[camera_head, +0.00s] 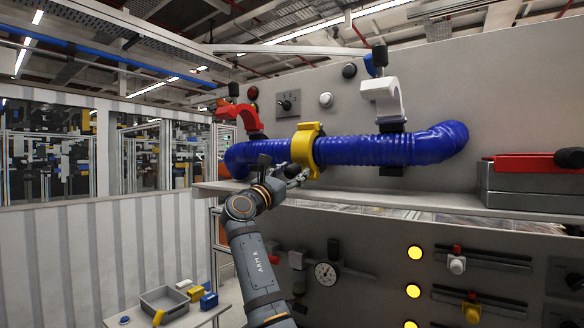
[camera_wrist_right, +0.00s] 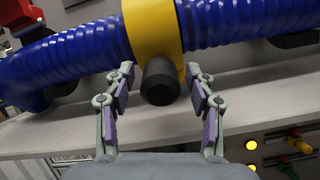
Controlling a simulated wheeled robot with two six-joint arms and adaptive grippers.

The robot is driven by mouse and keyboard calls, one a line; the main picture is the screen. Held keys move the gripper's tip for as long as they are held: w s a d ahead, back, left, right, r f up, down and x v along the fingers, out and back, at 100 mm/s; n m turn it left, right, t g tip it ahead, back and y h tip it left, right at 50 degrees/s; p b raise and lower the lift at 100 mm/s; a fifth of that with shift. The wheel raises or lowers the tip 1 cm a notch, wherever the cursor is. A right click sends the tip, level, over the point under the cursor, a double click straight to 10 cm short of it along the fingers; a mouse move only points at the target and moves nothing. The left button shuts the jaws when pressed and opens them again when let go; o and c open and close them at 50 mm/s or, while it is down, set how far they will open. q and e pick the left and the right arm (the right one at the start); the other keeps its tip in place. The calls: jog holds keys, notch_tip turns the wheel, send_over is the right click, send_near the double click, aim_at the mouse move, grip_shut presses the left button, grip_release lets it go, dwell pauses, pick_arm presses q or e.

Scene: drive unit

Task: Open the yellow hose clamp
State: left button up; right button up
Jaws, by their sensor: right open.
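The yellow hose clamp (camera_head: 306,148) is around the blue corrugated hose (camera_head: 360,150) on the grey panel. In the right wrist view the yellow clamp (camera_wrist_right: 153,28) has a black knob (camera_wrist_right: 160,82) sticking out below it, toward the camera. My right gripper (camera_head: 291,173) is just below and left of the clamp in the head view. In the right wrist view its open fingers (camera_wrist_right: 161,90) stand on either side of the black knob, with a gap on each side. The clamp looks closed around the hose. My left gripper is not in view.
A red clamp (camera_head: 240,115) stands raised at the left and a white clamp (camera_head: 383,92) at the right. A grey shelf (camera_head: 430,203) runs below the hose. A red-handled box (camera_head: 535,178) sits on its right end. A grey tray (camera_head: 165,300) stands lower left.

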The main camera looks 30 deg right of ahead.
grip_shut()
dwell(0.4)
jog(key=shift+s+a+r, duration=0.15)
jog(key=shift+a+r, duration=0.05)
jog(key=shift+r, duration=0.2)
